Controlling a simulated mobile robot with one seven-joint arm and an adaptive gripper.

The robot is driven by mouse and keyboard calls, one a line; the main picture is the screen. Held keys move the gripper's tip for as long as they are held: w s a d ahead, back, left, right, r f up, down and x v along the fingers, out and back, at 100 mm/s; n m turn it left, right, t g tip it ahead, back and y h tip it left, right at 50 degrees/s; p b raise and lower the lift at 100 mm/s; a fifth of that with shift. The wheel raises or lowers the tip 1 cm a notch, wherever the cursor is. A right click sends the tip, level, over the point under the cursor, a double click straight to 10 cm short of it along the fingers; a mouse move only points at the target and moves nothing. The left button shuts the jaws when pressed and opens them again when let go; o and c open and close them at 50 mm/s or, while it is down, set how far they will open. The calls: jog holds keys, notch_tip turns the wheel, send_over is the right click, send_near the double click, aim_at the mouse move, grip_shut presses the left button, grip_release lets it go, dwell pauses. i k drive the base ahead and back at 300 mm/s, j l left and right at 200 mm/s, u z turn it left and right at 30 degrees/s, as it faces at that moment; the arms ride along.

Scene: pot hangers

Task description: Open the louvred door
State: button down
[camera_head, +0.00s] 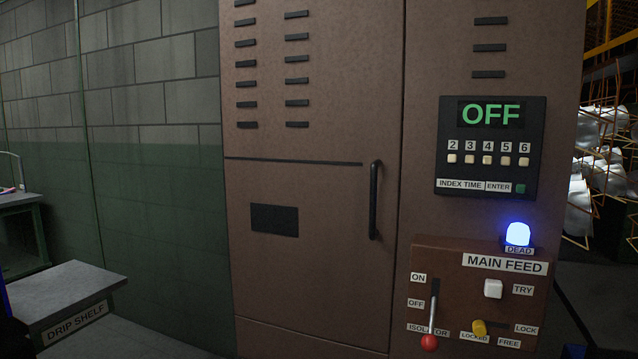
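The louvred door (315,195) is a tall brown metal panel on a cabinet, with two columns of dark slots at the top. It looks shut, flush with the cabinet front. A black vertical bar handle (375,200) sits at its right edge. To the right, a MAIN FEED panel (450,275) carries a lever with a red knob (429,342), down at the ISOL mark. A yellow knob (479,327) sits by the LOCKED and FREE labels; its exact setting is unclear. A white TRY button (493,289) is above it. My gripper is not in view.
A blue lamp (517,235) labelled DEAD glows. A black keypad (490,147) shows OFF in green. A grey drip shelf (70,290) stands at lower left, a green bench (20,235) behind it. Silvery wrapped items (595,170) hang at far right. Floor shows between shelf and cabinet.

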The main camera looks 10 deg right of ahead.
aim_at(312, 90)
jog(key=l+z, duration=0.15)
jog(key=l, duration=0.35)
jog(key=i+l+z, duration=0.1)
jog(key=l, duration=0.4)
jog(key=i+l+z, duration=0.15)
jog(key=l, duration=0.3)
